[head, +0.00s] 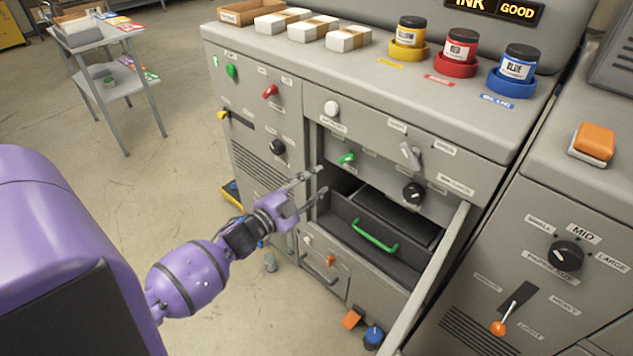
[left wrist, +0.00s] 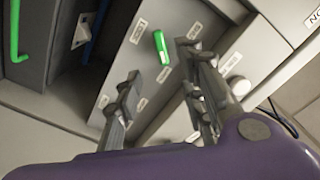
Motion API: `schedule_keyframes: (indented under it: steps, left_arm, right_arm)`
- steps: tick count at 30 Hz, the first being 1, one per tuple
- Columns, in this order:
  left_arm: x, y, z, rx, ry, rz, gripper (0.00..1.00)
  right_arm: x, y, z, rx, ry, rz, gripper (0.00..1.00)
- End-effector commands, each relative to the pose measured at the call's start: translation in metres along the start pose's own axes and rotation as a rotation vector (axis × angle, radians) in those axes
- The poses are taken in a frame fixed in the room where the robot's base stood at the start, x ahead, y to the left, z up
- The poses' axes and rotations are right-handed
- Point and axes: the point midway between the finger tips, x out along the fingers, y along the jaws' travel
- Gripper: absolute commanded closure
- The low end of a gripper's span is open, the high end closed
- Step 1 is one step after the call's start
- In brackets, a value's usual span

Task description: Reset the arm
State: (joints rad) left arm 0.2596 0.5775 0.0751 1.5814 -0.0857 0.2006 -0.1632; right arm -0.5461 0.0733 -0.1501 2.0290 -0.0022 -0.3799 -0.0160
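My left arm, purple, reaches from the left toward the grey machine (head: 262,130) in the head view. My left gripper (head: 322,182) is open and empty, its two fingers spread in front of the open compartment. In the left wrist view the fingers (left wrist: 158,88) stand apart with nothing between them, and a green lever (left wrist: 161,47) shows beyond them. In the head view this green lever (head: 346,158) sits on the panel just above and right of the fingertips. My right gripper is not in view.
A dark drawer with a green handle (head: 375,237) sits in the open compartment; an open door (head: 440,270) stands out at its right. Ink jars (head: 461,47) and white stacks (head: 315,28) sit on top. A grey cart (head: 100,45) stands at back left, with clear floor before it.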

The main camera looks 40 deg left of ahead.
Motion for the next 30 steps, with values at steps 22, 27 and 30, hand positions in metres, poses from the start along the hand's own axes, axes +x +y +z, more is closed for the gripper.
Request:
schedule_keyframes:
  steps: [22, 27, 30]
  left_arm:
    - [-0.078, 0.099, 0.008, -0.297, -0.311, 0.124, 0.63]
    - [-0.177, 0.169, -0.012, -0.498, -0.516, 0.202, 0.63]
    - [-0.238, 0.2, -0.037, -0.613, -0.626, 0.231, 0.63]
  right_arm:
    - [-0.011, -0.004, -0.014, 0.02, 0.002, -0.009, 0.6]
    - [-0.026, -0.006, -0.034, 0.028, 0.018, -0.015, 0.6]
    - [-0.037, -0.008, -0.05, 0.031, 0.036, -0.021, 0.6]
